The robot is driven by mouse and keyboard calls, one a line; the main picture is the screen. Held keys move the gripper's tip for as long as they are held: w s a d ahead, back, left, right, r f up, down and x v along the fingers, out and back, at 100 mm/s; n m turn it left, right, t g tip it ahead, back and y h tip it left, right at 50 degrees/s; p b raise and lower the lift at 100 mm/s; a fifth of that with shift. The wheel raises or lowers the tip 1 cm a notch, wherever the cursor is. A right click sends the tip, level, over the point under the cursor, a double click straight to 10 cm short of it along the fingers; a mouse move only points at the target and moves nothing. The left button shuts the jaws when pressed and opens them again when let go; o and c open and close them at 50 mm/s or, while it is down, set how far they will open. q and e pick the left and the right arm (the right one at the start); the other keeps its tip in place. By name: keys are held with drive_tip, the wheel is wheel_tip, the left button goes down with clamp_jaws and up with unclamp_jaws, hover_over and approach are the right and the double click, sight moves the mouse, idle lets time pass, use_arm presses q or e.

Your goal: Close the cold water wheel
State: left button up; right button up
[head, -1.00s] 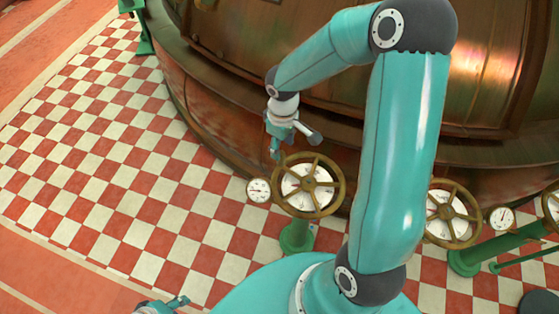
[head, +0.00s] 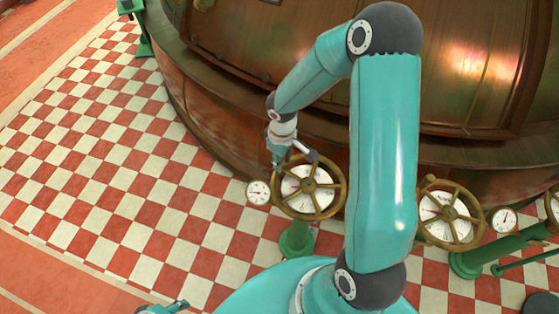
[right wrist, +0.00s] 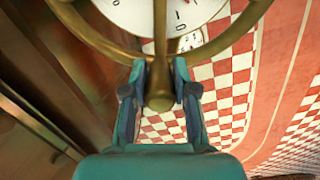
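A brass spoked handwheel (head: 333,204) stands over a white dial on a green post, in front of the copper kettle. My right gripper (head: 287,163) is at its upper left rim. In the right wrist view the wheel's rim (right wrist: 95,42) crosses the top, and a brass spoke with a rounded end lies between the two fingers of my right gripper (right wrist: 159,68). The fingers stand apart on both sides of it, and I cannot tell whether they touch it. No label tells which wheel is cold water. My left gripper (head: 170,306) shows only partly at the bottom edge.
A second brass wheel (head: 450,238) stands to the right, with a small gauge (head: 504,220) beside it. Another small gauge (head: 258,193) is left of the first wheel. The copper kettle (head: 225,105) curves close behind. The checkered floor (head: 95,170) at left is clear.

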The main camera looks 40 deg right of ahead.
clamp_jaws()
drive_tip(key=d+m+b, duration=0.2)
drive_tip(key=b, duration=0.1)
drive_tip(key=shift+d+f, duration=0.15)
drive_tip(key=shift+f, duration=0.1)
drive_tip(key=shift+d+r+m+b, duration=0.25)
drive_tip(key=shift+d+m+b, duration=0.1)
drive_tip(key=shift+m, duration=0.25)
drive_tip(key=o, duration=0.7)
unclamp_jaws()
drive_tip(key=shift+r, duration=0.15)
